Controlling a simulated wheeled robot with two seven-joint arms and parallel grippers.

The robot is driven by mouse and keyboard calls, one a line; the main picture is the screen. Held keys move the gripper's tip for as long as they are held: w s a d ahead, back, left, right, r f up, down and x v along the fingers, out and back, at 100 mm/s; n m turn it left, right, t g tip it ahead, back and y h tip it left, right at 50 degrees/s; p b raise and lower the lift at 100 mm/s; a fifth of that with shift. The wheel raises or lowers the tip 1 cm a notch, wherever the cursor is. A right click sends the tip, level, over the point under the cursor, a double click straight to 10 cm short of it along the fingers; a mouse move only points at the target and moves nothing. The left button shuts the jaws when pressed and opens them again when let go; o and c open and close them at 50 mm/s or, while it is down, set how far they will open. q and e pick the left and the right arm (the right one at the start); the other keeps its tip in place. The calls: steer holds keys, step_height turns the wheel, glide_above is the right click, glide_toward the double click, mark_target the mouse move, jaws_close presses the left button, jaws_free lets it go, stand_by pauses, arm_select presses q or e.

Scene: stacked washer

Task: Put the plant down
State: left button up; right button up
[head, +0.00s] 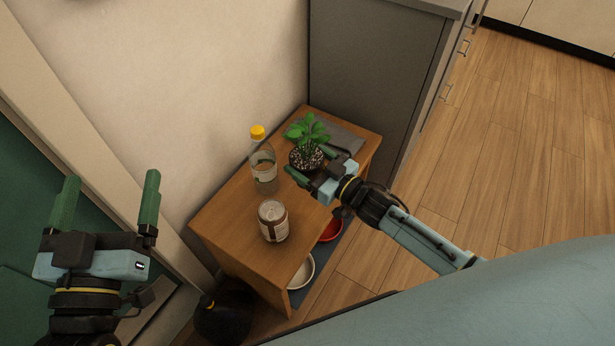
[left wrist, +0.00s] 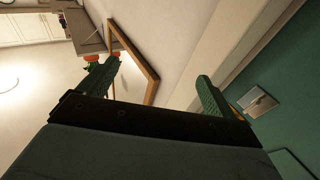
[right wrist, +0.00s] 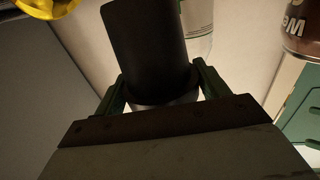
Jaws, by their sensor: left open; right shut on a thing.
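The plant (head: 308,132) has green leaves and a dark round pot (head: 304,160) with pale speckles on top. It appears upright over the back part of the small wooden table (head: 225,222). My right gripper (head: 316,165) is shut on the pot, with a finger on either side. In the right wrist view the dark pot (right wrist: 150,50) fills the space between the fingers. Whether the pot's base touches the tabletop is hidden. My left gripper (head: 108,200) is open and empty, away to the left of the table.
A clear bottle (head: 263,170) with a yellow cap stands left of the plant. A brown-and-white jar (head: 273,222) stands nearer the front. A flat grey item (head: 348,136) lies behind the plant. A grey cabinet (head: 370,75) and the wall border the table.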

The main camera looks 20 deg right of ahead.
step_height(320, 180, down, 2)
steer(key=shift+b, duration=0.55)
step_height(320, 180, down, 2)
steer(key=shift+f+b, duration=0.25)
steer(key=shift+b, duration=0.6)
arm_select(q)
steer(key=s+r+t+h, duration=0.1)
steer(key=s+r+t, duration=0.2)
steer(key=r+t, duration=0.3)
steer(key=shift+s+a+h, duration=0.15)
steer(key=shift+s+h, duration=0.05)
steer(key=shift+h, duration=0.1)
arm_select(e)
steer(key=shift+f, duration=0.2)
arm_select(q)
steer(key=shift+r, duration=0.1)
arm_select(e)
steer(key=shift+f, duration=0.1)
steer(key=o, duration=0.7)
steer(key=shift+f, duration=0.2)
arm_select(q)
steer(key=shift+s+t, duration=0.1)
steer(key=shift+t, duration=0.2)
arm_select(e)
steer(key=o, duration=0.4)
arm_select(q)
steer(key=shift+r, duration=0.1)
arm_select(e)
steer(key=shift+r, duration=0.15)
